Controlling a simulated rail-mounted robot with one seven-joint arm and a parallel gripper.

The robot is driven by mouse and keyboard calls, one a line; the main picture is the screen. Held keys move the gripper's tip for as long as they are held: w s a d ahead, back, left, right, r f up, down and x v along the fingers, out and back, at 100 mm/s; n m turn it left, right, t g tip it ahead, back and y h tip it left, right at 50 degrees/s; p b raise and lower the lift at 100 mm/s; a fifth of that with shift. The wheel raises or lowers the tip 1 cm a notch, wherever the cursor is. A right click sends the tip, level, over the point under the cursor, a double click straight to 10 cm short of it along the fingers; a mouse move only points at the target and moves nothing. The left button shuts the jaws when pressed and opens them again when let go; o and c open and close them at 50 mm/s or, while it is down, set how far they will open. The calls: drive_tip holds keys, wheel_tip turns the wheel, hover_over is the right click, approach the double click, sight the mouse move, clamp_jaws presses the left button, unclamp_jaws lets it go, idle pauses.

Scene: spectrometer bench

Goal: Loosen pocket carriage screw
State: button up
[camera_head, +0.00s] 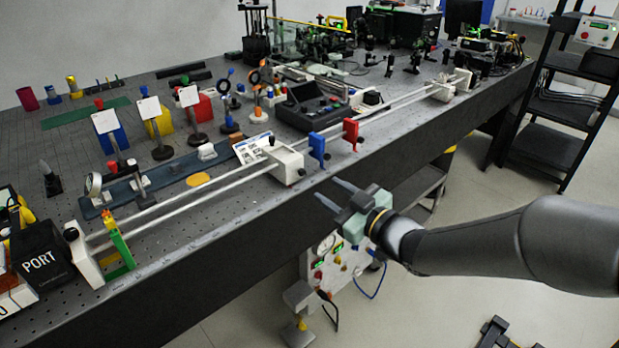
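A white carriage block (287,165) sits on the pair of pale rails (195,203) along the bench's front edge. It looks like the pocket carriage, but no label shows. A small dark knob (271,141) shows on its top; I cannot tell whether this is the screw. My gripper (335,194) is in front of the bench edge, to the right of and lower in the picture than the block, and apart from it. Its two grey fingers are spread with nothing between them, pointing toward the bench.
A green and yellow holder (120,246) stands near the left rail end.

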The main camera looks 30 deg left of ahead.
sight(304, 174)
drive_tip(key=x, duration=0.7)
drive_tip(key=shift+a, duration=0.35)
clamp_jaws()
